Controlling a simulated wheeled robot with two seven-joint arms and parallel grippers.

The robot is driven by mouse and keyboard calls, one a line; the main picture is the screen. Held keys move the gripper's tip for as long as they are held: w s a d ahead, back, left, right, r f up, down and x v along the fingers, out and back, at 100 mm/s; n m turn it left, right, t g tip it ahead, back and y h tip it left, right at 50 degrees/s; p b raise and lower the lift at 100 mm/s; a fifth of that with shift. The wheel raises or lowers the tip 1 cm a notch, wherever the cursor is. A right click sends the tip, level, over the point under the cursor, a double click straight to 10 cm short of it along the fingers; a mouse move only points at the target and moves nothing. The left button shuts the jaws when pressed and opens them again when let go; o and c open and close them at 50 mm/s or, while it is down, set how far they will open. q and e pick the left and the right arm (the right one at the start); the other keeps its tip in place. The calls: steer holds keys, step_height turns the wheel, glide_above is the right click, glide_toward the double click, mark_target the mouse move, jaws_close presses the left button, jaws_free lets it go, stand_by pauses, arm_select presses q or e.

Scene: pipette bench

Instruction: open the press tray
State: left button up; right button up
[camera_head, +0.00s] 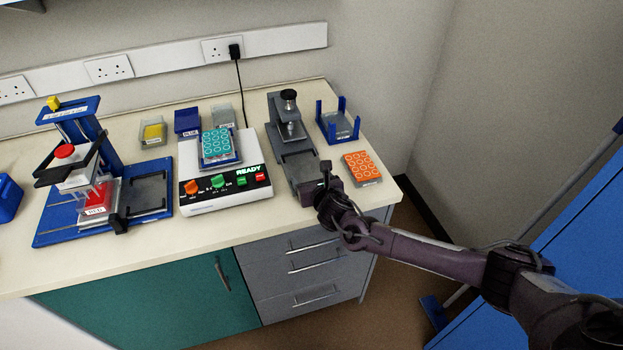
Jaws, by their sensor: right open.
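The press (287,122) is a grey upright device with a black knob on top, standing toward the right end of the bench. Its press tray (300,168) is the grey flat part at its front, reaching toward the bench's front edge. My right gripper (322,183) is open at the front right end of the tray, and its arm comes in from the right. The gripper covers part of the tray's front end. I cannot tell whether it touches the tray. My left gripper is not in view.
A white device (225,193) reading READY holds a teal-welled plate left of the press. An orange plate (362,168) lies close right of my gripper, with a blue holder (338,125) behind it. A blue stand (88,140) is at the left. Bare bench lies along the front.

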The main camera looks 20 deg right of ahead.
steer(key=shift+s+r, duration=0.1)
steer(key=shift+s, duration=0.4)
steer(key=shift+b+v, duration=0.8)
steer(key=shift+v, duration=2.6)
steer(key=shift+r, duration=0.15)
